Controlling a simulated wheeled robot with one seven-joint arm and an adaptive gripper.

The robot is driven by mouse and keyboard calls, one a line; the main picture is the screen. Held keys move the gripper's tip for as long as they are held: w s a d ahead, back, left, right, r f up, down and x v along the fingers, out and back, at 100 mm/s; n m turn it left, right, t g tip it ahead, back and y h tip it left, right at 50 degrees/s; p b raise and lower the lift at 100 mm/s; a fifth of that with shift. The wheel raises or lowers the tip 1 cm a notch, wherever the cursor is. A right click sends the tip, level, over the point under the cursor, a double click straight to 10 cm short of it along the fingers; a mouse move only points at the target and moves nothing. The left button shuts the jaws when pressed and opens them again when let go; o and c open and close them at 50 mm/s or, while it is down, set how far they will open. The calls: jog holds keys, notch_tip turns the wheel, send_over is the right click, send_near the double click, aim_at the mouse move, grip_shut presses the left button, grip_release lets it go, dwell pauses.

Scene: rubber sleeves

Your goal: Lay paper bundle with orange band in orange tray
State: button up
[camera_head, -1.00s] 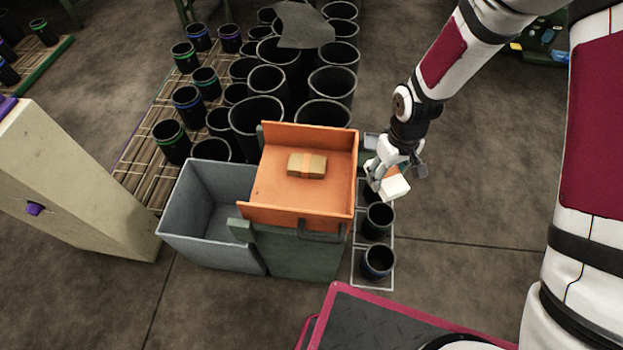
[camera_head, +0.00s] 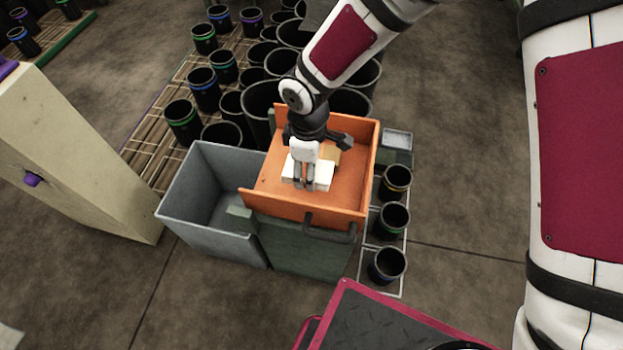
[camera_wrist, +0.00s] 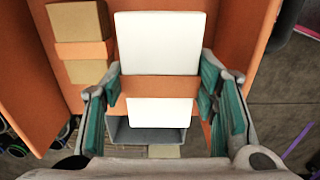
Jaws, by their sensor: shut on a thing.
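My gripper (camera_head: 303,184) is shut on a white paper bundle (camera_head: 322,177) with an orange band. In the wrist view the bundle (camera_wrist: 160,45) sits between the two fingers, which press at the sides of its orange band (camera_wrist: 159,88). The orange tray (camera_head: 266,205) is below the bundle in the head view. I cannot tell whether the bundle touches the tray floor. A brown bundle with an orange band lies in the tray to the left in the wrist view (camera_wrist: 78,22); my gripper partly hides it in the head view (camera_head: 331,155).
A grey open bin (camera_head: 185,215) stands left of the tray. The tray sits on a green stand (camera_head: 300,250). Several black sleeves (camera_head: 388,265) stand to the right, and many more crowd behind. A beige block (camera_head: 75,165) stands at the left.

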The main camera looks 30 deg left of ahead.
jog(key=shift+f+b, duration=0.35)
jog(key=shift+f, duration=3.2)
jog(key=shift+f, duration=0.1)
jog(key=o, duration=1.2)
notch_tip(320, 180, up, 12)
jog(key=shift+p, duration=0.7)
